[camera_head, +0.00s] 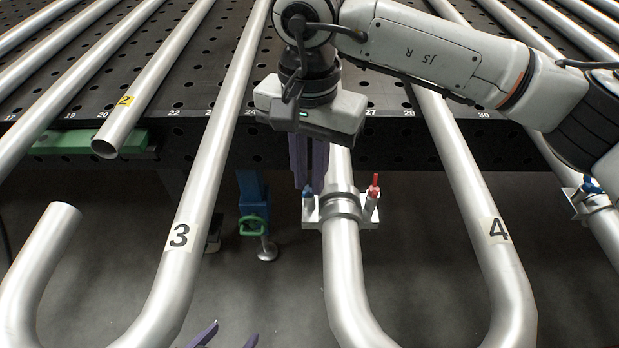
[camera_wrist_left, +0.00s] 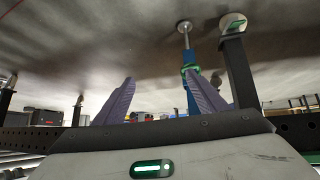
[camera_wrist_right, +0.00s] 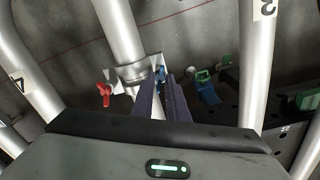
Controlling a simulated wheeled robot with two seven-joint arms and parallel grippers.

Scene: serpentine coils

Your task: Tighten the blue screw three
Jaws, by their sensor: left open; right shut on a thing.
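A clamp (camera_head: 340,203) sits around a metal pipe and carries a blue screw (camera_head: 307,195) on its left and a red screw (camera_head: 374,187) on its right. My right gripper (camera_head: 311,186) points down at the clamp's left side, shut on the blue screw. In the right wrist view, the blue screw (camera_wrist_right: 161,73) shows at the tips of the closed fingers (camera_wrist_right: 160,80), mostly hidden by them. The red screw (camera_wrist_right: 104,93) is on the other side of the pipe there. My left gripper (camera_head: 228,335) is open and empty at the bottom edge; its spread fingers fill the left wrist view (camera_wrist_left: 158,84).
Several long pipes lie across the black perforated table (camera_head: 190,110). Bent pipes labelled 3 (camera_head: 180,236) and 4 (camera_head: 497,230) flank the clamp. Another clamp with a blue screw (camera_head: 590,185) is at the far right. A blue stand (camera_head: 253,195) with a green handle stands left of the clamp.

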